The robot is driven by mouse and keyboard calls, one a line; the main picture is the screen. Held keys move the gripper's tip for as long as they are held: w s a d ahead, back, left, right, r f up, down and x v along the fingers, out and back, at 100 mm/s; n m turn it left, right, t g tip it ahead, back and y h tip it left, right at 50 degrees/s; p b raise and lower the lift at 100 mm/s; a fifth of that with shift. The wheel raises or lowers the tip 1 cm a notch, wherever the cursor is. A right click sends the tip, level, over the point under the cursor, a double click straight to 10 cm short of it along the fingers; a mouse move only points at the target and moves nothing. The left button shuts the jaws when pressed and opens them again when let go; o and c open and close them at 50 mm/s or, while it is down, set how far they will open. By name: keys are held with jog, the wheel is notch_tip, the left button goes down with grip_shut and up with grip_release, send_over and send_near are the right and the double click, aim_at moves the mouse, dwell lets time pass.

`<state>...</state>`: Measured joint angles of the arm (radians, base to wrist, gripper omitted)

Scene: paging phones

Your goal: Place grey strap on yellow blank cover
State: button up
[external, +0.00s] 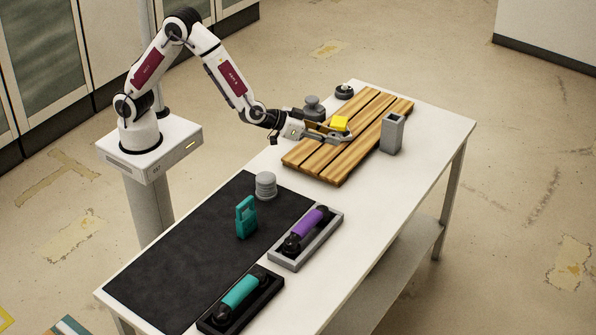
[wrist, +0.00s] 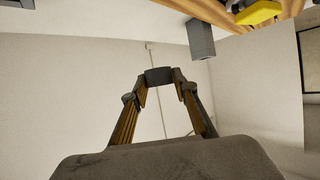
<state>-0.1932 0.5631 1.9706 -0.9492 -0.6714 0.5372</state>
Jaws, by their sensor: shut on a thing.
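My gripper (external: 343,137) reaches level over the slatted wooden board, beside the yellow blank cover (external: 340,123) in the external view. In the wrist view my gripper (wrist: 158,78) is shut on a small dark grey piece (wrist: 158,75), which looks like the grey strap. In the external view I cannot make the strap out clearly from the fingers. The yellow cover also shows at the top right of the wrist view (wrist: 258,13), apart from the fingertips. What lies directly under the cover is hard to tell.
The wooden board (external: 322,167) lies on the white table, with an upright grey holder (external: 392,133) at its right. Dark round items (external: 313,106) stand behind. A grey ribbed cylinder (external: 265,185), teal piece (external: 246,217), purple handset (external: 308,229) and teal handset (external: 241,290) are nearer.

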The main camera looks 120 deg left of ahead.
jog(key=s+a+r+n+g+y, duration=0.1)
jog(key=s+a, duration=0.4)
jog(key=a, duration=0.5)
jog(key=s+a+r+n+g, duration=0.1)
jog(key=s+a, duration=0.4)
jog(key=a, duration=0.5)
jog(key=shift+a+r+y, duration=0.4)
jog(key=shift+r, duration=0.1)
jog(key=shift+w, duration=0.1)
send_over(337, 120)
jog(key=shift+a+f, duration=0.15)
jog(key=shift+f, duration=2.95)
jog(key=shift+f, duration=0.15)
jog(key=shift+f, duration=1.75)
jog(key=shift+f, duration=0.1)
